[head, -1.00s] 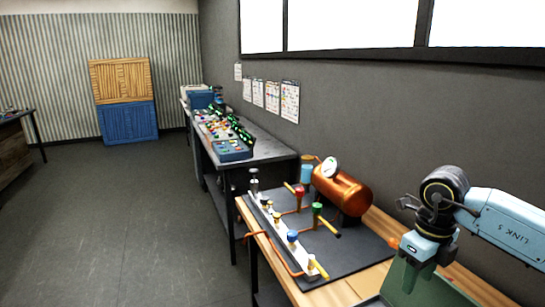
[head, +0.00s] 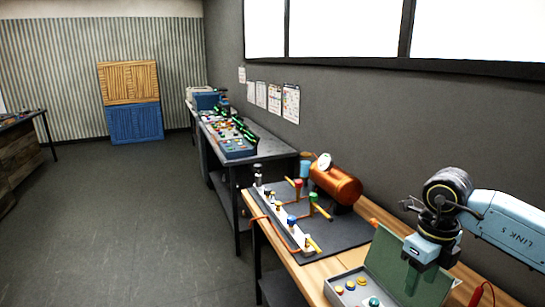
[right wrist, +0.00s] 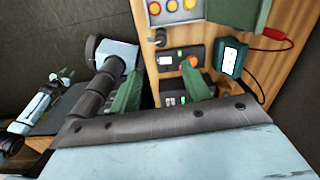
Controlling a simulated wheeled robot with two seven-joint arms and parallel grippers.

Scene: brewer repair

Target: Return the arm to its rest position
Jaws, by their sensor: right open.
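My right arm comes in from the right edge of the head view, bent down at a dark wrist joint. Its right gripper (head: 421,277) has green fingers and hangs in front of the green lid of an open case (head: 388,258). In the right wrist view the two green fingers of this gripper (right wrist: 160,92) stand apart, with nothing held between them. Behind them lie a black panel with an orange-red button (right wrist: 187,62) and a dark teal meter (right wrist: 232,57). My left gripper cannot be made out.
The wooden bench holds a dark mat (head: 345,233), a copper tank (head: 336,184) with a gauge, and a white valve strip (head: 281,222). Beyond is a table with a blue button panel (head: 238,148). Red cable (head: 483,291) lies near my arm.

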